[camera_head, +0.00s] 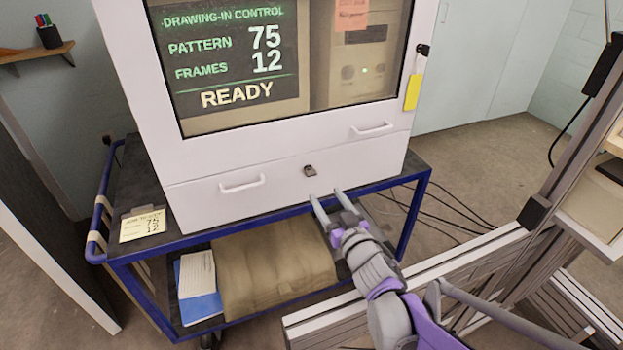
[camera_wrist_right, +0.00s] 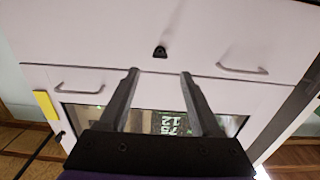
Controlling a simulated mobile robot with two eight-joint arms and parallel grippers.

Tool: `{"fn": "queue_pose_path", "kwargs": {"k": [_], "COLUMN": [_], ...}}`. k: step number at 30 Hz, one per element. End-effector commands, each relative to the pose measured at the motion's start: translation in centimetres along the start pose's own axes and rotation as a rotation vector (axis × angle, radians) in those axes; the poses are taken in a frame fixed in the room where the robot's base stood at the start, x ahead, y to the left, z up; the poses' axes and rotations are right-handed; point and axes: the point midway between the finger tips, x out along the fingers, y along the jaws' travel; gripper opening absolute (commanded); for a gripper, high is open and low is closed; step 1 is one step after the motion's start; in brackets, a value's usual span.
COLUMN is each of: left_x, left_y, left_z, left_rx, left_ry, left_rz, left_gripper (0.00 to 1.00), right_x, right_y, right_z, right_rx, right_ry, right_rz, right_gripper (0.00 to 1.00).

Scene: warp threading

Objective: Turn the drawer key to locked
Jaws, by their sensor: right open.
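The drawer key (camera_head: 310,170) is a small dark piece in the white front of the cabinet's lower drawer (camera_head: 270,193), right of the drawer's handle (camera_head: 241,183). My right gripper (camera_head: 326,201) is open and empty, just below and in front of the key, apart from it. In the right wrist view the picture is turned over. There the key (camera_wrist_right: 160,51) shows small and dark beyond the gap between the two open fingers (camera_wrist_right: 158,74). The key's exact turn is too small to tell. My left gripper is not in view.
The cabinet stands on a blue-framed cart (camera_head: 428,175). Its window shows a screen (camera_head: 230,50) reading READY. A second handle (camera_head: 372,129) sits above the drawer. A note card (camera_head: 143,224) lies on the cart's left. A metal frame (camera_head: 480,255) stands at the right. Cables cross the floor.

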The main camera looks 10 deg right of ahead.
Motion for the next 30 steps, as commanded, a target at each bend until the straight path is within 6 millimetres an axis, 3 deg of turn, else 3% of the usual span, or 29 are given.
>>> {"fn": "queue_pose_path", "kwargs": {"k": [6, 13, 18, 26, 30], "left_x": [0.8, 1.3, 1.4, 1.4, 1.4], "left_y": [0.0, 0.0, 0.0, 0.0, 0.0], "left_z": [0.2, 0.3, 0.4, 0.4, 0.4], "left_rx": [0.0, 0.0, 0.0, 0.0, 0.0], "left_ry": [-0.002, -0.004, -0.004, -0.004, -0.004], "left_rz": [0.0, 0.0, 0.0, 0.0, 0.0], "left_gripper": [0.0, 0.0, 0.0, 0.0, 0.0], "right_x": [4.4, 7.8, 8.9, 9.0, 9.0], "right_y": [-0.1, 0.0, 0.0, 0.0, 0.0], "right_z": [0.1, 0.1, 0.0, 0.0, 0.0], "right_rx": [0.001, 0.001, 0.001, 0.001, 0.001], "right_ry": [0.0, -0.001, -0.001, 0.0, 0.0], "right_rz": [-0.002, 0.0, 0.0, 0.0, 0.0], "right_gripper": [0.65, 0.65, 0.65, 0.65, 0.43]}}
